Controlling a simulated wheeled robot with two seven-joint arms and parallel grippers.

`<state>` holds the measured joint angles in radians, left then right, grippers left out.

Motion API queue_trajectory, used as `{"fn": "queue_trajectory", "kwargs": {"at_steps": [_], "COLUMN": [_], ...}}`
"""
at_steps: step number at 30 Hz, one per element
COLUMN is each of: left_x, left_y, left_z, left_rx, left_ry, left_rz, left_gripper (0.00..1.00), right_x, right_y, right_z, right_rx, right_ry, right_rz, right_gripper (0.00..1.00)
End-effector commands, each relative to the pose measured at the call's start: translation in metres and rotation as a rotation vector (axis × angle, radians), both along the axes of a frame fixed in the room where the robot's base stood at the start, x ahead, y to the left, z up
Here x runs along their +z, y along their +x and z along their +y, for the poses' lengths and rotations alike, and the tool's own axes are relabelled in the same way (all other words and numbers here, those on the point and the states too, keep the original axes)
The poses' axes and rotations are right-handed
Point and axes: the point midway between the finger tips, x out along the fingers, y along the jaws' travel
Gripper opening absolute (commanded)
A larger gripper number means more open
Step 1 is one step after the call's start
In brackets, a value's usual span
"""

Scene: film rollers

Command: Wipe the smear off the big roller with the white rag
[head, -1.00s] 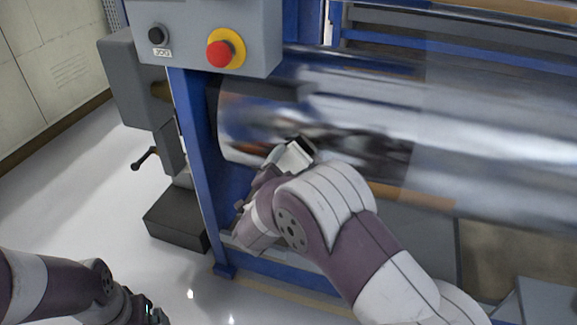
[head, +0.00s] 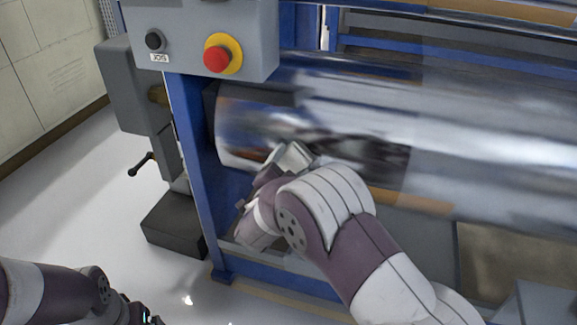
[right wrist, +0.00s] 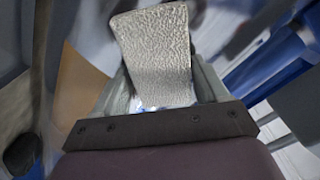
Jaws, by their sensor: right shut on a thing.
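The big roller (head: 460,155) is a shiny, mirror-like cylinder across the right half of the head view. Its surface looks streaked and blurred, with dark reflections near my gripper; I cannot pick out the smear. My right gripper (head: 298,154) is at the roller's left part, against or very close to its front; contact is unclear. In the right wrist view, the pale, textured white rag (right wrist: 155,55) sticks out between the fingers, which are shut on it. My left gripper (head: 140,314) is at the bottom left edge, partly cut off, away from the roller; its jaws do not show clearly.
A grey control box (head: 200,40) with a red emergency button (head: 217,60) hangs above the roller's left end. A blue frame post (head: 193,165) stands just left of the roller. A crank handle (head: 140,164) juts out farther left.

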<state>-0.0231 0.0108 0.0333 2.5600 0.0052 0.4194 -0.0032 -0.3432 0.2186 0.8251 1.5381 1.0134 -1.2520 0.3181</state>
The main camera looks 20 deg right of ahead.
Motion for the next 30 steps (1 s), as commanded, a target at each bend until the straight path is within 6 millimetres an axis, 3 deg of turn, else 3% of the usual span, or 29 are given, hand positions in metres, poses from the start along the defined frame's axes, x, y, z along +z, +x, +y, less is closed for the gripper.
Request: {"fn": "queue_trajectory", "kwargs": {"at_steps": [9, 17, 24, 30], "left_x": [0.003, 0.003, 0.003, 0.002], "left_y": [0.0, 0.0, 0.0, 0.0], "left_z": [0.0, 0.0, 0.0, 0.0], "left_rx": [0.0, 0.0, 0.0, 0.0], "left_ry": [0.0, 0.0, 0.0, 0.0], "left_rz": [0.0, 0.0, 0.0, 0.0], "left_gripper": [0.95, 0.95, 0.95, 0.95], "right_x": [0.001, 0.0, 0.0, 0.0], "right_y": [-0.019, -0.025, -0.038, -0.04], "right_z": [-0.025, -0.034, -0.057, -0.059], "right_rx": [-0.002, -0.002, -0.004, 0.0], "right_ry": [0.0, -0.001, 0.0, 0.0], "right_rz": [-0.001, 0.0, -0.001, -0.002], "right_gripper": [0.49, 0.49, 0.49, 0.49]}}
